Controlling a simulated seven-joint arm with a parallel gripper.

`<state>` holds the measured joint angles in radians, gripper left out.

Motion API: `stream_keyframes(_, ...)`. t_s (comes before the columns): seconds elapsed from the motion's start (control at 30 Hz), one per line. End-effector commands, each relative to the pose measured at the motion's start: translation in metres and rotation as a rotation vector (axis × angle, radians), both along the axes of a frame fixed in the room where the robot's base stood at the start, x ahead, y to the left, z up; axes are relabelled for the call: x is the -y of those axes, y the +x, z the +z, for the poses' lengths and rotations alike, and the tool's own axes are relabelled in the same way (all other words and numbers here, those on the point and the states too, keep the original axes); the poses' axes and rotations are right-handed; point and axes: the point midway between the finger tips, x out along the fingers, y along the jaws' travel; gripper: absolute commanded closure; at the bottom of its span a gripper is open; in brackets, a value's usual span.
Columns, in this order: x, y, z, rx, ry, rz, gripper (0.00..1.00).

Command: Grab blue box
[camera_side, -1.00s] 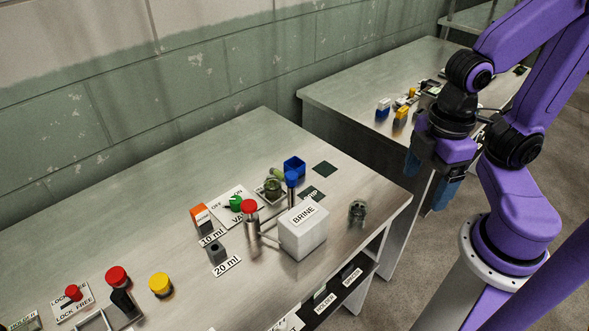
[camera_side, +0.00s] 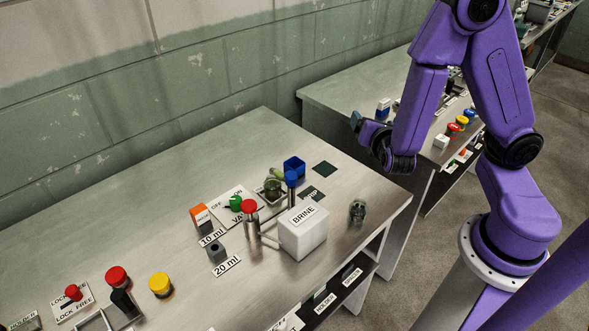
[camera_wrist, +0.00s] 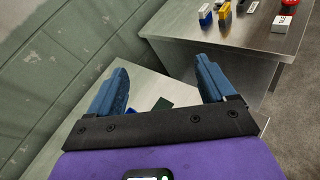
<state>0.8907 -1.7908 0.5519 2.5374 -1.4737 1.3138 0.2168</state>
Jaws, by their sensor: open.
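A small blue box (camera_side: 294,167) with an open top stands near the back of the near steel table, behind the white BRINE box. A part of something blue (camera_wrist: 157,104), likely this box, shows low between my fingers in the wrist view. A second small box, blue and white (camera_side: 383,106), stands on the far table and also shows at the top of the wrist view (camera_wrist: 205,16). My gripper (camera_side: 357,121) is open and empty in the air, right of and above the near table's blue box. Its two blue fingers are spread apart in the wrist view (camera_wrist: 161,68).
The BRINE box (camera_side: 303,231), a blue-topped post (camera_side: 291,185) and a red-topped post (camera_side: 250,213) stand close to the blue box. A dark square (camera_side: 324,168) lies to its right. The table's back left is clear. The far table (camera_side: 335,95) holds several small items.

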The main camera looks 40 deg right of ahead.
Motion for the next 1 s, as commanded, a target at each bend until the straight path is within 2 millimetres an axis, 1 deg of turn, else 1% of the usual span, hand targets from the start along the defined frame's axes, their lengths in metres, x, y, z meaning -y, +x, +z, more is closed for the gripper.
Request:
stream_keyframes(0.1, -0.011, 0.020, -0.019, -0.028, -0.120, 0.178, 0.17)
stream_keyframes(0.17, -0.019, 0.029, -0.031, -0.045, -0.162, 0.275, 0.17)
stream_keyframes(0.23, -0.030, 0.035, -0.047, -0.072, -0.199, 0.388, 0.17)
stream_keyframes(0.37, -0.048, 0.038, -0.082, -0.131, -0.229, 0.584, 0.17)
stream_keyframes(0.4, -0.053, 0.037, -0.092, -0.150, -0.229, 0.636, 0.17)
stream_keyframes(0.5, -0.063, 0.032, -0.113, -0.188, -0.220, 0.740, 0.17)
stream_keyframes(0.6, -0.070, 0.027, -0.125, -0.212, -0.206, 0.803, 0.17)
stream_keyframes(0.73, -0.074, 0.026, -0.132, -0.223, -0.197, 0.836, 0.17)
stream_keyframes(1.0, -0.074, 0.041, -0.138, -0.224, -0.196, 0.835, 0.17)
